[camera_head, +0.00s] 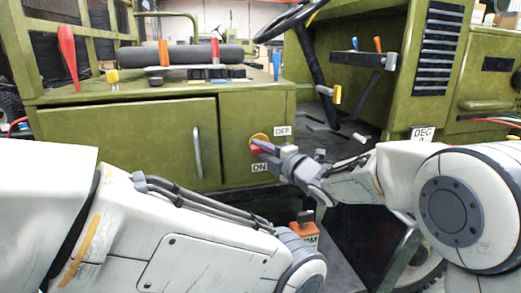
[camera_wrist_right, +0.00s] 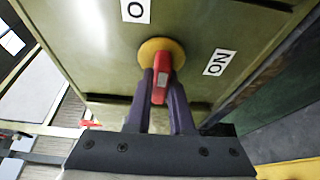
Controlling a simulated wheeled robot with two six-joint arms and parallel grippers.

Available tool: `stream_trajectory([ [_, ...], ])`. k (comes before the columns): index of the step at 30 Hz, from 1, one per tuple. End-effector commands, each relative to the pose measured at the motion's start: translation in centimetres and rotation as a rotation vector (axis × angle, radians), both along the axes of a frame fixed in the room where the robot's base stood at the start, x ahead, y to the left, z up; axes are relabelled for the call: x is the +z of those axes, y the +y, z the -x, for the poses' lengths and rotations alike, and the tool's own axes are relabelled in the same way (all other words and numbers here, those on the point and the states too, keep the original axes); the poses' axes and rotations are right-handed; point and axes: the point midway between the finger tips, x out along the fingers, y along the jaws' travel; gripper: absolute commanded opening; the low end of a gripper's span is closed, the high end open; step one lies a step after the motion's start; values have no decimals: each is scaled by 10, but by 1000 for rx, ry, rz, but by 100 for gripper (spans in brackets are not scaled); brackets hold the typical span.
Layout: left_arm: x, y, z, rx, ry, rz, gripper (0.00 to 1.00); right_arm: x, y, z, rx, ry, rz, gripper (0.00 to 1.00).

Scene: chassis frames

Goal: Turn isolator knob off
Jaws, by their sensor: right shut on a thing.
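The isolator knob has a yellow round base (camera_head: 260,138) and a red handle, on the green cabinet front in the head view. In the right wrist view the yellow base (camera_wrist_right: 158,47) and red handle (camera_wrist_right: 162,72) show clearly. An OFF label (camera_head: 282,131) is above right of the knob and an ON label (camera_head: 260,167) is below it. My right gripper (camera_head: 265,148) reaches the knob from the right. In the wrist view its purple fingers (camera_wrist_right: 160,88) are shut on the red handle, one on each side. My left gripper is out of view; only my left arm shows.
A cabinet door with a metal handle (camera_head: 197,152) is left of the knob. Several tools and a dark roller (camera_head: 190,55) lie on the cabinet top. A steering wheel (camera_head: 288,22) and levers stand behind. An orange box (camera_head: 304,230) is below, between my arms.

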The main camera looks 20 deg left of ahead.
Motion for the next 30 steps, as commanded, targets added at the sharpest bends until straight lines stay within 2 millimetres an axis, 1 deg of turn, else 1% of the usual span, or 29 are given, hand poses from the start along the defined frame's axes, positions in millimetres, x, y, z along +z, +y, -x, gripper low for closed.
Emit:
stream_trajectory([
  [2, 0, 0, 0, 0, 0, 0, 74, -1, 2, 2, 6, -2, 5, 0],
  [3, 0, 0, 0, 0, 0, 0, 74, -1, 2, 2, 6, -2, 5, 24],
  [5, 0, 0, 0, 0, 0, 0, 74, -1, 2, 2, 5, -1, 4, 47],
  [6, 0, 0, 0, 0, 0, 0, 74, -1, 2, 2, 5, -1, 3, 50],
  [14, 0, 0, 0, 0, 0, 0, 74, -1, 0, 1, 2, 0, 1, 50],
  [17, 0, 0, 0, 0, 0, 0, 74, 0, -3, 3, 1, 0, 0, 50],
  [20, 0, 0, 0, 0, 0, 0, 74, 0, -13, 9, 0, 1, 1, 50],
  [30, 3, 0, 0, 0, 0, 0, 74, 1, -67, 46, 1, 0, 1, 50],
])
